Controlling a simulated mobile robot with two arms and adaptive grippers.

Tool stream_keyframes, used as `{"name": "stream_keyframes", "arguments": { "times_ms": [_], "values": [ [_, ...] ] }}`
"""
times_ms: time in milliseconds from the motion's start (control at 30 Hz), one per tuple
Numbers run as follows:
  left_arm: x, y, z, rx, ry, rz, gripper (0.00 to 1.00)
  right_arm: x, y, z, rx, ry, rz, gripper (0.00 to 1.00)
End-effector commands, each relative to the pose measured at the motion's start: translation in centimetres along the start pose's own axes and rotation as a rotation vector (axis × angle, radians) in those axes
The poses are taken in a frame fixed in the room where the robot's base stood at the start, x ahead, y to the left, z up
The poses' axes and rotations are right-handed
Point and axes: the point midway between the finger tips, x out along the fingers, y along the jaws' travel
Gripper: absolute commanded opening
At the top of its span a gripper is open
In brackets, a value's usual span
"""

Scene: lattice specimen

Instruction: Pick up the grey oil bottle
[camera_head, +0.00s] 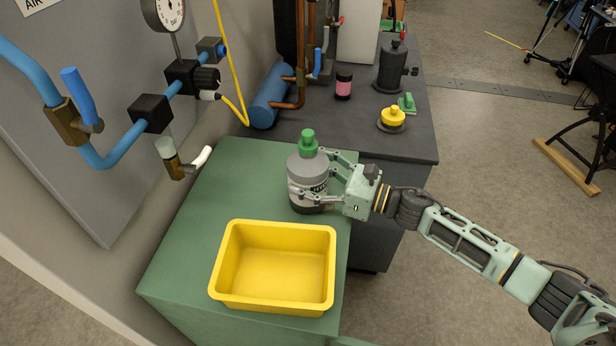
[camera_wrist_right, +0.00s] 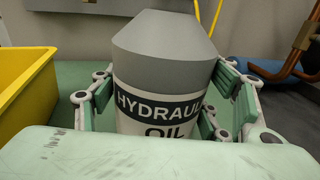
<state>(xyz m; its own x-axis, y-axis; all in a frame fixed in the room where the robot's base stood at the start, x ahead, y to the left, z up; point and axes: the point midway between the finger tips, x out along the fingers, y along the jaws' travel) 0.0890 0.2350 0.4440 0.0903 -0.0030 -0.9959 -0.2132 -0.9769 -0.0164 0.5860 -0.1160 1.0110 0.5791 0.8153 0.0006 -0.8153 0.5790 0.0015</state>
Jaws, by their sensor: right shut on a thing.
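The grey oil bottle (camera_head: 306,172) has a green cap and a white label with a dark band. It stands upright on the green bench top (camera_head: 232,171), behind the yellow bin. My right gripper (camera_head: 318,178) reaches in from the right with its fingers around the bottle's body, shut on it. In the right wrist view the bottle (camera_wrist_right: 163,75) fills the middle, with the label "HYDRAUL… OIL" readable, between the two fingers (camera_wrist_right: 165,105). Whether its base touches the bench I cannot tell. My left gripper is not in view.
An empty yellow bin (camera_head: 272,302) stands in front of the bottle. Blue pipes with valves (camera_head: 130,143) run along the wall at left. Behind, a dark bench (camera_head: 345,128) holds a blue cylinder (camera_head: 271,96), a pink-labelled jar (camera_head: 343,84) and a dark can (camera_head: 392,68).

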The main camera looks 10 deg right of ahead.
Motion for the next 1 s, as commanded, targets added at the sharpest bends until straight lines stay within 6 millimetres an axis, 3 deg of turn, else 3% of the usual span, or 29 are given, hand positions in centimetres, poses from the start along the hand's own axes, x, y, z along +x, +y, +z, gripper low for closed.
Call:
{"name": "stream_keyframes", "arguments": {
  "times_ms": [533,767,1000],
  "values": [
    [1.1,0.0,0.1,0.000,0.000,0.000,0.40,0.0,0.0,4.4,-0.008,-0.005,0.002,0.07],
    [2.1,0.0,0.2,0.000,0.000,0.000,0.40,-2.8,-0.1,5.6,-0.005,-0.001,-0.001,0.07],
    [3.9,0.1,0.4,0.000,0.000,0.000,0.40,-6.9,0.0,7.8,-0.005,0.001,0.000,0.07]
  ]
}}
